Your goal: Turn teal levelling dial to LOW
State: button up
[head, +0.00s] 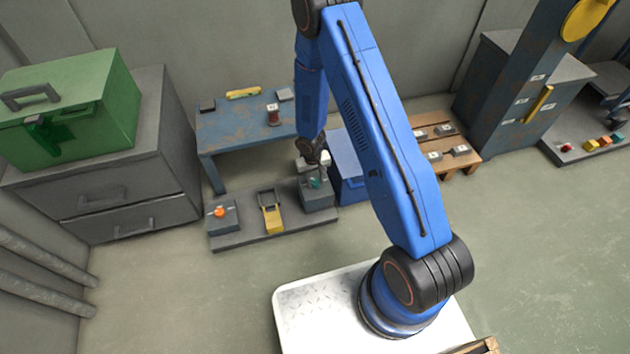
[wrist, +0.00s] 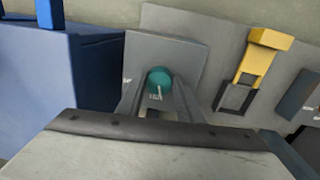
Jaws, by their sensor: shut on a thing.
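The teal levelling dial (wrist: 159,79) sits on a grey box (wrist: 188,52) and shows between my fingers in the wrist view. A pale pointer mark on it points toward the bottom of the picture. Small white labels stand beside it, too small to read. My gripper (wrist: 159,88) is shut on the dial, with one finger on each side.
On the grey plate (head: 248,238) stand a yellow lever (head: 270,213) and an orange knob (head: 219,212) on a box. A blue bin (head: 347,160) is close on the dial's other side. A blue table (head: 235,130) stands behind. The floor in front is clear.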

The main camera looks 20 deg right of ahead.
jog(key=n, duration=0.5)
jog(key=shift+d+n, duration=0.1)
jog(key=shift+n, duration=0.2)
jog(key=n, duration=0.5)
jog(key=shift+d+t, duration=0.1)
jog(key=shift+t, duration=0.2)
jog(key=o, duration=1.1)
jog(key=shift+c, duration=0.2)
